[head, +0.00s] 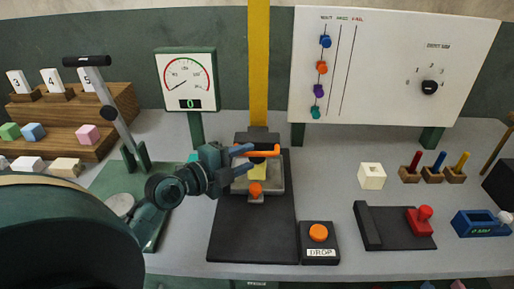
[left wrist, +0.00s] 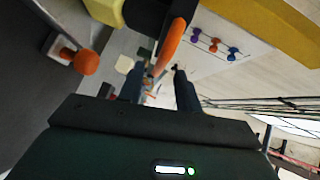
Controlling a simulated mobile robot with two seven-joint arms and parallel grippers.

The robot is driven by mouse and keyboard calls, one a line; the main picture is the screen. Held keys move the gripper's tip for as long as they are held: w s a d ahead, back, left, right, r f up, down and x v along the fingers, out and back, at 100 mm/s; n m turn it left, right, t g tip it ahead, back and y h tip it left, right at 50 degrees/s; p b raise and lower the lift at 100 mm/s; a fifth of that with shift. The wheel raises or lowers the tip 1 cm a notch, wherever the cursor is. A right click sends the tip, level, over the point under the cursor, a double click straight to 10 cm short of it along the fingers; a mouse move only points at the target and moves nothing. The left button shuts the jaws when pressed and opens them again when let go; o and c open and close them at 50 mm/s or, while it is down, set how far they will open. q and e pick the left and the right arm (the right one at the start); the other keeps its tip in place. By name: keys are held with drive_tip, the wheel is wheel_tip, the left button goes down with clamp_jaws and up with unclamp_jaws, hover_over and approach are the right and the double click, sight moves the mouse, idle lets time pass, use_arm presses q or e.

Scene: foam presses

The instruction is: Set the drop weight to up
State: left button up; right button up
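The drop weight (head: 258,138) is a dark block low on the yellow column (head: 258,60), just above a yellow foam piece (head: 258,172). An orange handle (head: 265,153) sticks out from it and also shows in the left wrist view (left wrist: 170,42). My left gripper (head: 245,160) is open, its two blue fingers pointing at the handle. In the left wrist view the handle's end lies between the spread fingers (left wrist: 160,88); I cannot tell whether they touch it. My right gripper is not in view.
An orange knob (head: 255,190) sits at the front of the press base (head: 225,235). A box marked DROP with an orange button (head: 318,232) stands front right. A lever press (head: 118,110) and gauge (head: 187,80) are left. A red-handled device (head: 420,220) is right.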

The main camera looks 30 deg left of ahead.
sight(254, 155)
use_arm(q)
drive_tip(key=shift+p+x, duration=0.35)
drive_tip(key=shift+x, duration=1.8)
